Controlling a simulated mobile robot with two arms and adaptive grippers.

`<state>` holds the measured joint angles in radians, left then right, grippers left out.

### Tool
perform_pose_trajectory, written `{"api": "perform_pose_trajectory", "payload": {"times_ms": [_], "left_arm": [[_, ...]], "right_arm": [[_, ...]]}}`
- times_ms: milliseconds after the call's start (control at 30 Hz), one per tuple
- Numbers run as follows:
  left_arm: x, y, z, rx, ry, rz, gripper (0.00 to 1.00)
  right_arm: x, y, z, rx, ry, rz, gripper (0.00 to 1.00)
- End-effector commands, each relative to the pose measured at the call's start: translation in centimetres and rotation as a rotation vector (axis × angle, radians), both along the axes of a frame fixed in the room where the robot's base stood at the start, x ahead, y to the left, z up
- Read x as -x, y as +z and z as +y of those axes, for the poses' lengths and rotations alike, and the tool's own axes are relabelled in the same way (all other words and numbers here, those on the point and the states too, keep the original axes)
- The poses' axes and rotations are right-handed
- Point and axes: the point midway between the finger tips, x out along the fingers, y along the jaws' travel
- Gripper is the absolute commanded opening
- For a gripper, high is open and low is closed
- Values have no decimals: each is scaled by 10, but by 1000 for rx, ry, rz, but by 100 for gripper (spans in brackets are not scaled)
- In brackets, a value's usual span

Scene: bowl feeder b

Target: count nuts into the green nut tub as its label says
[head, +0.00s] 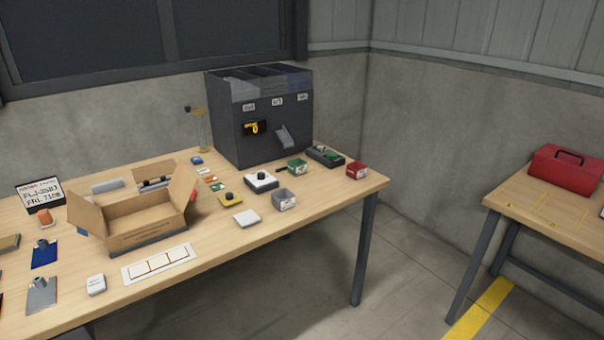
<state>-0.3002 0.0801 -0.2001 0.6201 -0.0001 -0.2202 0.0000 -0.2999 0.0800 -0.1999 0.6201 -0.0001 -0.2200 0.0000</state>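A small green tub (297,168) with a pale label on its front stands on the wooden table, in front of the dark grey feeder (228,128). The label's text is too small to read, and I cannot see what is inside the tub. The feeder has three open compartments on top with small white labels below them. A yellow part (255,127) is on its front at the left and a grey chute (284,137) sticks out at the right. Neither of my grippers is in view.
A grey tub (284,200) and a red tub (357,170) stand near the green one. An open cardboard box (148,232), a white strip with frames (158,263) and a sign (41,194) are further left. A red toolbox (566,169) sits on another table.

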Motion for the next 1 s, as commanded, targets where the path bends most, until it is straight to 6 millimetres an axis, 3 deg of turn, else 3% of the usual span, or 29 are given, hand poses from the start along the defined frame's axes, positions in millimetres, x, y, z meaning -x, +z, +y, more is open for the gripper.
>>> {"api": "perform_pose_trajectory", "payload": {"times_ms": [267,1000], "left_arm": [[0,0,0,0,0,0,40],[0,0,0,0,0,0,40]], "right_arm": [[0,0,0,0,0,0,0],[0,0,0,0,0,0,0]]}}
